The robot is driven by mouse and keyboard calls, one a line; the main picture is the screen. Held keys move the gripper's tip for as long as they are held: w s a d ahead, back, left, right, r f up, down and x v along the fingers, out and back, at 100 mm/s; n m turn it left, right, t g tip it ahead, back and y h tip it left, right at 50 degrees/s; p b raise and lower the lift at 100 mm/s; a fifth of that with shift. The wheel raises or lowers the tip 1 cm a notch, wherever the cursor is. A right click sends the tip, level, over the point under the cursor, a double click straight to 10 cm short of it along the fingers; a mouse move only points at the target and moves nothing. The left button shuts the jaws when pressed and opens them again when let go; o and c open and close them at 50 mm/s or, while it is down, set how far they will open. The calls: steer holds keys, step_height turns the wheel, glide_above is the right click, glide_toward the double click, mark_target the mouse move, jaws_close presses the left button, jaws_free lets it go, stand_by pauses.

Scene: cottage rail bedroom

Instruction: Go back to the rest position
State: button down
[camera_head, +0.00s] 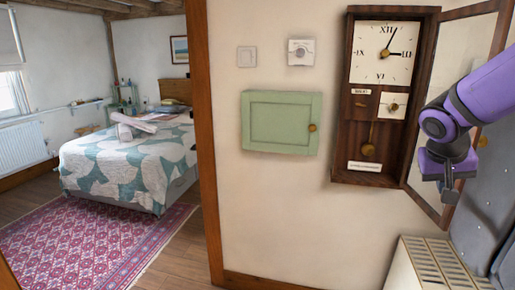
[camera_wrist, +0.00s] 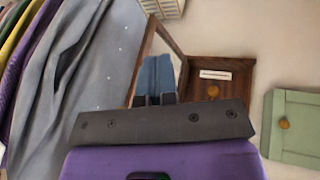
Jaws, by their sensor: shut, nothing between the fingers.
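My gripper (camera_head: 449,192) hangs from the purple arm at the right of the head view, in front of the clock's open door. In the wrist view its dark fingers (camera_wrist: 155,99) are together with nothing seen held. The wall clock (camera_head: 345,95) has a dark wooden case, a white dial and a brass pendulum. Its glazed door (camera_head: 504,22) stands swung open to the right, partly hidden by my arm. The lower part of the clock case (camera_wrist: 222,75) also shows in the wrist view. I cannot tell whether my gripper touches the door.
A shut green wall cabinet (camera_head: 280,122) hangs left of the clock. Grey fabric (camera_wrist: 75,75) hangs close at the left of the wrist view. A slatted cream unit (camera_head: 425,262) stands low at the right. A doorway at the left opens on a bed (camera_head: 125,165) and a rug (camera_head: 85,235).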

steer(key=s+a+r+n+t+y, duration=0.1)
steer(key=s+a+r+n+y, duration=0.1)
steer(key=s+a, duration=0.3)
steer(key=s+a+r+n+t+y, duration=0.1)
steer(key=s+a+r, duration=0.3)
steer(key=s, duration=0.7)
steer(key=shift+s+a+r+n+y, duration=0.15)
steer(key=shift+s+a+n+y, duration=0.25)
steer(key=shift+a+n+y, duration=0.65)
steer(key=c, duration=1.8)
jaws_free()
steer(key=shift+a+m, duration=0.15)
steer(key=shift+m, duration=0.1)
steer(key=shift+c, duration=0.2)
